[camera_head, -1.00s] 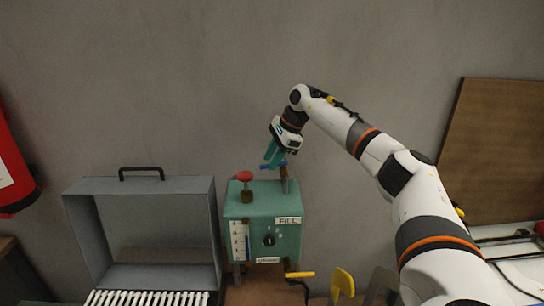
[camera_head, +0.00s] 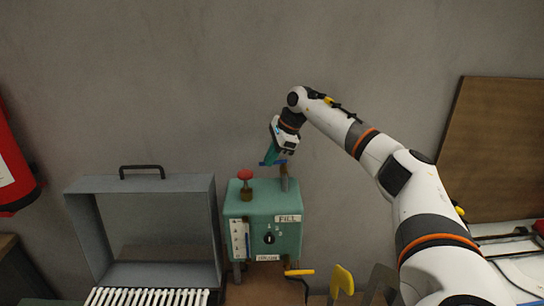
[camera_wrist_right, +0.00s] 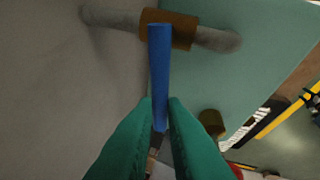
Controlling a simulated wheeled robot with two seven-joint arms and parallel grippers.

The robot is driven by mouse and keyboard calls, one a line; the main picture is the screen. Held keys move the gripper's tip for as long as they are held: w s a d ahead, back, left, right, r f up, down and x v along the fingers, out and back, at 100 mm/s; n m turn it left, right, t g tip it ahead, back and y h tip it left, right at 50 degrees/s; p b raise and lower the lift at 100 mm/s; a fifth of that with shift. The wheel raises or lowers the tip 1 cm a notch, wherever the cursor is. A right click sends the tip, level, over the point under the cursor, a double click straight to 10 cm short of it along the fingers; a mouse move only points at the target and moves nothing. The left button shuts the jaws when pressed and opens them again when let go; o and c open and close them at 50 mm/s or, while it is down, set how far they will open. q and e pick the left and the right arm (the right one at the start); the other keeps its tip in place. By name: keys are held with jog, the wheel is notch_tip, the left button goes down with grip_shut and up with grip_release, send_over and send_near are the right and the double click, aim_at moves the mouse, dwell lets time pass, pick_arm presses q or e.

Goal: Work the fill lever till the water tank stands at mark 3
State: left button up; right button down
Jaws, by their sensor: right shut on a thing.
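The blue fill lever (camera_head: 280,162) sticks out to the left from a post on top of the green tank box (camera_head: 285,207). My right gripper (camera_head: 269,160) comes down from above with its teal fingers on the lever. In the right wrist view the same lever (camera_wrist_right: 159,65) runs between the two green fingers (camera_wrist_right: 160,104), which are shut on it. A brown collar on a pipe shows behind the lever's far end. The box has a FILL label and a white gauge strip (camera_head: 239,239) on its front; its level is too small to read. My left gripper is out of view.
A red knob (camera_head: 244,175) stands on the box left of the lever. A grey open case (camera_head: 140,185) stands to the left. A yellow-handled crank (camera_head: 299,273) juts out below the box. A brown board (camera_head: 497,150) leans at the right.

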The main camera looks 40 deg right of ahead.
jog(key=shift+w+d+m+h, duration=0.1)
jog(key=shift+w+m+h, duration=0.1)
jog(key=shift+m, duration=0.35)
jog(key=shift+w+d+m+h, duration=0.1)
jog(key=shift+m+h, duration=0.1)
jog(key=shift+m, duration=0.35)
jog(key=c, duration=1.5)
grip_release()
jog(key=shift+s+r, duration=0.1)
jog(key=shift+r, duration=0.35)
jog(key=b+v, duration=0.1)
jog(key=v, duration=0.4)
jog(key=b+v, duration=0.1)
jog(key=v, duration=0.5)
jog(key=shift+s, duration=0.25)
jog(key=shift+f, duration=0.1)
